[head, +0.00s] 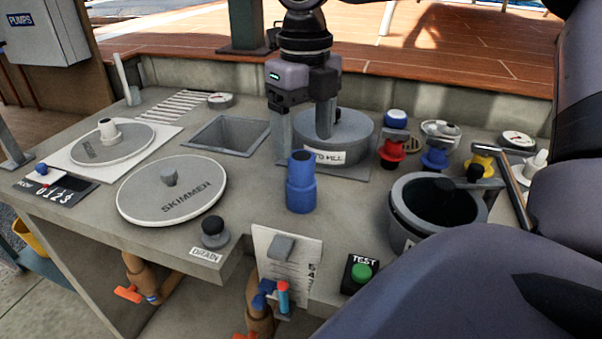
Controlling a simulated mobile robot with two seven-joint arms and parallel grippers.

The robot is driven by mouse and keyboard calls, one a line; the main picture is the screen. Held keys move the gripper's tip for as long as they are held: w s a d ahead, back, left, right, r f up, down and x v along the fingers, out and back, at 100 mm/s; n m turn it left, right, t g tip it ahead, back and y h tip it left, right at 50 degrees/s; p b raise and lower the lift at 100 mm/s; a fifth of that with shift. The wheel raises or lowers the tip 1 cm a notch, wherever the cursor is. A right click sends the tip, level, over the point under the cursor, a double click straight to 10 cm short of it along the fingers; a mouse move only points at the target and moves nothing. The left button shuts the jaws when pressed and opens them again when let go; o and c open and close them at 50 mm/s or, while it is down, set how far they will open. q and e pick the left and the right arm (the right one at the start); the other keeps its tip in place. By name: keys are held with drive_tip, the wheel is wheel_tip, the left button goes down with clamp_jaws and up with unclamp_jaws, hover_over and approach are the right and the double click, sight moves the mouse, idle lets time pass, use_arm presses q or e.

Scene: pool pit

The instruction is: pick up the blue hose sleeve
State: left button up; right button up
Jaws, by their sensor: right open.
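The blue hose sleeve (301,187) stands upright on the grey counter, near its middle. It is a stepped cylinder, a little narrower at the top. My right gripper (302,146) reaches down from the top of the head view with its fingers spread and nothing between them. Its fingertips are close to the top of the sleeve, appearing just above and behind it; I cannot tell the exact gap in depth. My left gripper is not in view.
A grey lidded pot (352,134) stands right behind the gripper. The round skimmer lid (150,197) and black drain knob (214,234) lie left. A dark open pot (398,232) and several coloured valve fittings stand right. A square opening (228,136) is behind left.

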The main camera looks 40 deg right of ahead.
sight(301, 155)
drive_tip(key=f, duration=0.5)
drive_tip(key=shift+w+f, duration=0.35)
drive_tip(key=shift+f, duration=0.05)
drive_tip(key=c, duration=1.1)
